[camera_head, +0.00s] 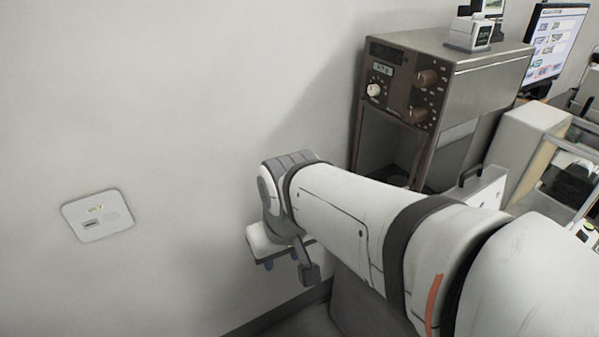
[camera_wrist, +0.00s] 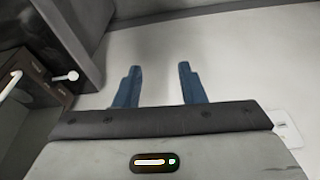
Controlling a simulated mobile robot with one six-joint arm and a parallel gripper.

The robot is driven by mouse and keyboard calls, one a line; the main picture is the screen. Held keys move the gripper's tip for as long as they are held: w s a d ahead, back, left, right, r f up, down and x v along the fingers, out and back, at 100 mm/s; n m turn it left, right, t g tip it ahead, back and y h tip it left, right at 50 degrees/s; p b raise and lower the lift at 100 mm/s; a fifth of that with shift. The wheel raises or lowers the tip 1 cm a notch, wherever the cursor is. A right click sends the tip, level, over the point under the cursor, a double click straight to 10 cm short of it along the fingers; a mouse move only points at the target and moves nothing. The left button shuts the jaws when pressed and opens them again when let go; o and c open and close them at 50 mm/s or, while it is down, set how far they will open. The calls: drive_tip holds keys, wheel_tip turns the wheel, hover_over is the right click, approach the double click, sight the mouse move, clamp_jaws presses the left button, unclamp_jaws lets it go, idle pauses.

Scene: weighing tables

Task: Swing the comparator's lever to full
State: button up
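A metal-cased instrument with a brown front panel (camera_head: 405,82) stands at the upper right of the head view. It is probably the comparator, though no label confirms this. Its panel has a small display, a white knob (camera_head: 374,90) and two brown knobs. In the wrist view, a brown panel (camera_wrist: 38,78) at the left edge bears a small white lever or knob (camera_wrist: 66,77). My gripper (camera_wrist: 159,84) has two blue fingers, wide apart with nothing between them. In the head view, my gripper points down, left of and below the instrument, touching nothing visible; its fingers are partly hidden.
A white wall plate (camera_head: 97,215) is on the wall at left. A small white device (camera_head: 470,34) sits on top of the instrument. A monitor (camera_head: 556,45) and a pale machine (camera_head: 527,155) are at right. The wall is bare near my gripper.

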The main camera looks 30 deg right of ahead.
drive_tip(key=shift+o, duration=1)
drive_tip(key=shift+w+a+f, duration=0.15)
drive_tip(key=shift+w, duration=0.1)
drive_tip(key=shift+o, duration=0.5)
drive_tip(key=w+f+m+t+y+b, duration=0.1)
drive_tip(key=w+f+t+b, duration=0.3)
drive_tip(key=w, duration=1)
drive_tip(key=shift+f+m+b, duration=0.5)
drive_tip(key=shift+m+b, duration=0.15)
drive_tip(key=shift+m, duration=0.15)
drive_tip(key=w+d+f+m+t+h+b, duration=0.2)
drive_tip(key=w+d+f+m, duration=0.1)
drive_tip(key=w, duration=0.3)
drive_tip(key=w+d+f+m+t+h+b, duration=0.1)
drive_tip(key=w+d+f+m+t+b, duration=0.15)
drive_tip(key=w, duration=0.25)
drive_tip(key=w+d+f+m+g+h+b, duration=0.25)
drive_tip(key=d+f+m+h+b, duration=0.4)
drive_tip(key=d, duration=0.55)
drive_tip(key=s+d+f+m+g+h+b, duration=0.2)
drive_tip(key=s+d+f+m+g+h, duration=0.3)
drive_tip(key=s+d+f+g+h, duration=0.35)
drive_tip(key=shift+t+h, duration=0.5)
drive_tip(key=shift+t, duration=0.05)
drive_tip(key=d, duration=0.2)
drive_tip(key=w+d, duration=0.1)
drive_tip(key=d, duration=0.4)
drive_tip(key=shift+w+d+r, duration=0.2)
drive_tip(key=shift+d+r, duration=0.05)
drive_tip(key=shift+r, duration=0.1)
